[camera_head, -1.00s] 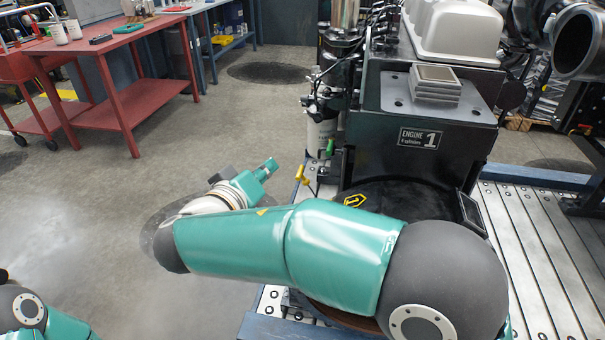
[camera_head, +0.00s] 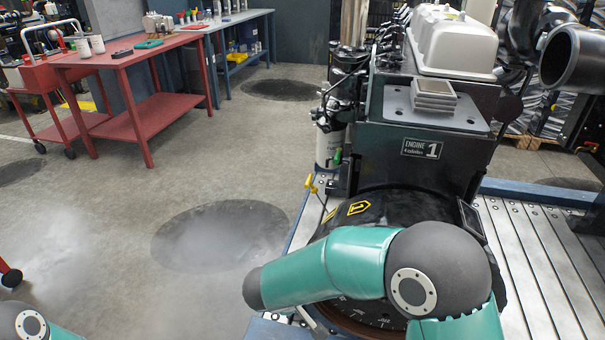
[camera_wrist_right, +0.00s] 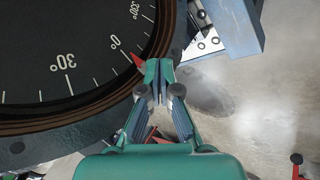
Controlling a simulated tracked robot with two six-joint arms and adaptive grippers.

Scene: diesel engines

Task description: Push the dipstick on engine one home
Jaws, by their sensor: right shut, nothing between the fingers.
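Engine one (camera_head: 385,135), a dark block with an "ENGINE 1" plate (camera_head: 422,148), stands right of centre in the head view. A yellow handle (camera_head: 311,184), which looks like the dipstick's, sticks up at the engine's left side on a thin stem. I cannot tell how far it sits in. In the right wrist view my right gripper (camera_wrist_right: 158,72) is shut and empty beside the rim of a black degree dial (camera_wrist_right: 70,50) and a red pointer (camera_wrist_right: 136,60). The head view hides this gripper behind my right arm. My left gripper is out of view; only part of its arm shows.
A green handle (camera_head: 338,157) is near the yellow one, farther back. My right arm crosses in front of the engine's round black front (camera_head: 400,205). The floor (camera_head: 130,215) left of the engine is open. A red table (camera_head: 130,60) stands at the back left.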

